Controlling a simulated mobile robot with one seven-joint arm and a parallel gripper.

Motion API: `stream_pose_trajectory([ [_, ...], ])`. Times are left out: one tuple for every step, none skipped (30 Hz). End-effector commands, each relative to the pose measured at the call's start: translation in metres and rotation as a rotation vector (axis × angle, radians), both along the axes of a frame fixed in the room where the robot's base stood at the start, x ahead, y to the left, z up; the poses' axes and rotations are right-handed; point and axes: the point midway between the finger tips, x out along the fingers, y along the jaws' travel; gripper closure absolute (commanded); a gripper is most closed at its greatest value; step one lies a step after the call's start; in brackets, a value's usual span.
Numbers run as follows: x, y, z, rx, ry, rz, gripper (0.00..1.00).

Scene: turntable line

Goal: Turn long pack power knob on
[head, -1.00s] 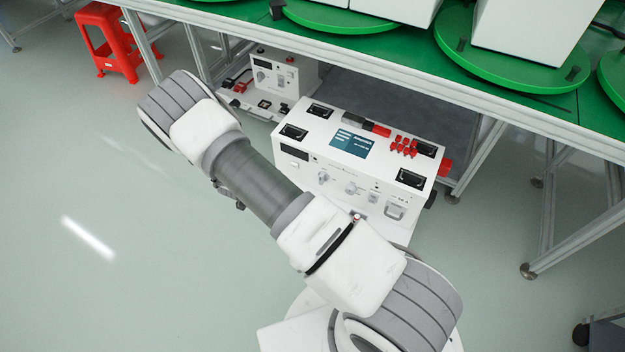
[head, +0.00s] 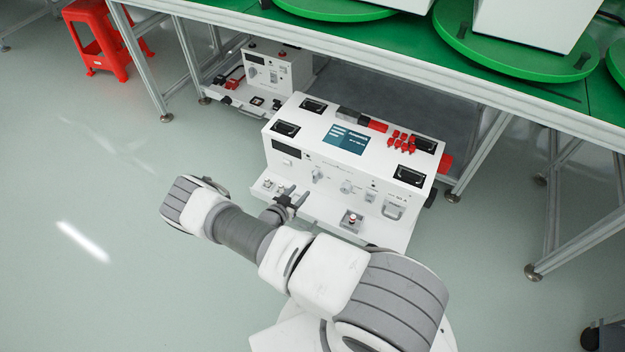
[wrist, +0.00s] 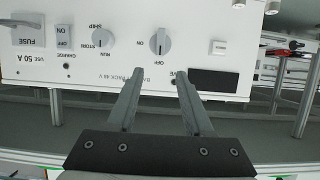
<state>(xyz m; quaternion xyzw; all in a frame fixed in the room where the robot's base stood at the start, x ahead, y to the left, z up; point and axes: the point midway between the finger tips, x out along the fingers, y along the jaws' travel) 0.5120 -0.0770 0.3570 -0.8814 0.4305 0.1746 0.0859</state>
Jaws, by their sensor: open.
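My gripper (head: 290,197) is open and empty in front of the panel's left part. In the wrist view the fingers (wrist: 160,85) point toward the panel, below the knob, apart from each other with nothing between them.
A second knob (wrist: 102,38) marked SHIP, STORE and RUN sits beside the power knob. A fuse handle (head: 393,210) is at the panel's right. A low shelf with a red button (head: 351,217) juts out in front. A smaller white unit (head: 275,70) stands behind left.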

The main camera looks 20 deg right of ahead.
Motion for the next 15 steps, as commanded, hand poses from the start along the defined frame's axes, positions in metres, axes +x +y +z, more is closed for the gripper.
stream_pose_trajectory([
  [0.006,-0.010,-0.008,-0.002,-0.001,-0.002,0.49],
  [0.010,-0.014,-0.011,-0.001,0.000,-0.002,0.49],
  [0.015,-0.021,-0.014,-0.002,-0.001,-0.002,0.49],
  [0.019,-0.026,-0.017,-0.001,0.000,-0.001,0.49],
  [0.023,-0.031,-0.020,-0.002,0.000,-0.001,0.49],
  [0.027,-0.037,-0.023,-0.002,0.000,-0.001,0.49],
  [0.031,-0.042,-0.026,-0.002,0.000,-0.001,0.49],
  [0.035,-0.046,-0.028,-0.001,0.001,-0.001,0.49],
  [0.040,-0.052,-0.031,-0.001,0.000,-0.001,0.49],
  [0.043,-0.056,-0.033,0.000,0.000,-0.001,0.49],
  [0.046,-0.060,-0.035,0.000,0.000,-0.001,0.49],
  [0.050,-0.065,-0.037,-0.001,0.001,-0.001,0.49],
  [0.052,-0.068,-0.039,-0.001,0.001,-0.001,0.49],
  [0.055,-0.071,-0.040,-0.001,0.001,0.000,0.49],
  [0.058,-0.075,-0.041,0.000,0.000,-0.001,0.49],
])
